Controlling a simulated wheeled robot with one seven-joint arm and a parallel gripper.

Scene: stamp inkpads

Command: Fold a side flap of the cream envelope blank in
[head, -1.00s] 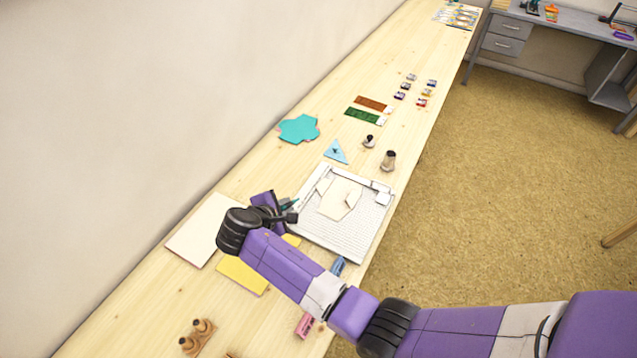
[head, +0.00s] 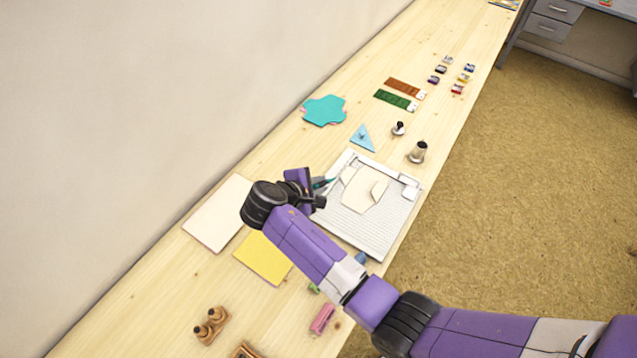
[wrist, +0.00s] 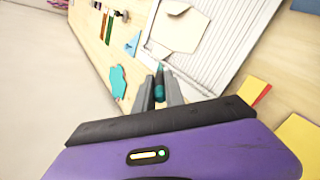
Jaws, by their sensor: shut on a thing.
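The cream envelope blank (head: 356,192) lies on the pale ruled board (head: 376,232). In the head view, small flaps show at its left and right sides, raised or partly folded over; I cannot tell how flat they lie. The blank also shows at the top of the wrist view (wrist: 182,30). In the head view my gripper (head: 322,187) is over the board's left edge, beside the blank. The wrist partly hides that edge.
A cream sheet (head: 217,215) and a yellow sheet (head: 264,258) lie left of the board. A teal blank (head: 324,110), blue triangle (head: 362,138), stamps (head: 417,152) and several inkpads (head: 457,89) lie farther along the bench. A pink object (head: 322,319) is near the front edge.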

